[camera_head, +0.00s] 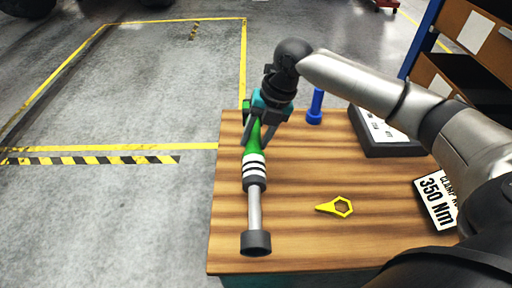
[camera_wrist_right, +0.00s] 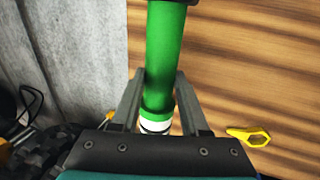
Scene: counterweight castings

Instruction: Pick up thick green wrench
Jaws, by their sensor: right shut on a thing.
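The thick green wrench (camera_head: 255,190) has a green handle, black and white bands, a grey shaft and a dark round head. In the head view it lies along the left part of the wooden table, its head toward the near edge. My right gripper (camera_head: 254,138) is around the green handle from above. In the right wrist view the green handle (camera_wrist_right: 163,60) runs between the two fingers of the gripper (camera_wrist_right: 160,85), which are shut on it. I cannot tell whether the wrench is clear of the table. My left gripper is out of view.
A shelf rack (camera_head: 465,75) stands at the right. Open floor lies left, marked with yellow tape.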

